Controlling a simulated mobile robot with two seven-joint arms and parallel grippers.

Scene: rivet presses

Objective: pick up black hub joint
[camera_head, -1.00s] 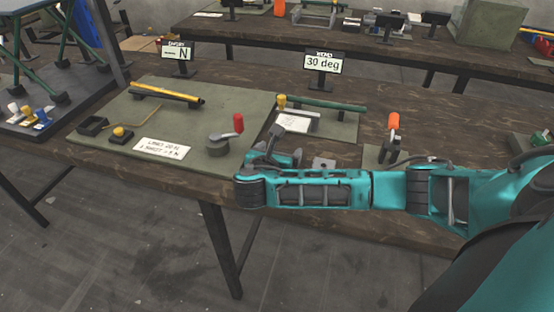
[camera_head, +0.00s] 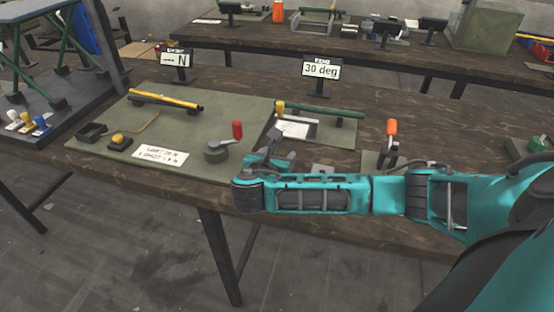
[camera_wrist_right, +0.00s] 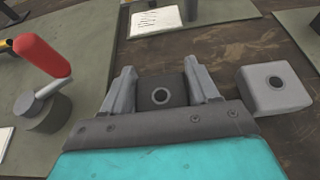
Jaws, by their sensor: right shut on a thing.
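The black hub joint (camera_wrist_right: 162,93) is a small dark block with a round hole in its top face. It sits between the two grey fingers of my right gripper (camera_wrist_right: 162,90) in the right wrist view, with a finger against each side. The gripper is shut on it. In the head view my right gripper (camera_head: 274,152) is over the front of the wooden table (camera_head: 420,190), and its own wrist hides the hub joint. I cannot tell whether the hub joint touches the table. My left gripper is not in view.
A light grey block with a hole (camera_wrist_right: 275,90) lies just right of the gripper. A red-handled lever (camera_head: 237,131) stands on the green mat to the left, and an orange-handled one (camera_head: 391,128) to the right. Behind are a white sheet (camera_head: 294,129) and the "30 deg" sign (camera_head: 321,70).

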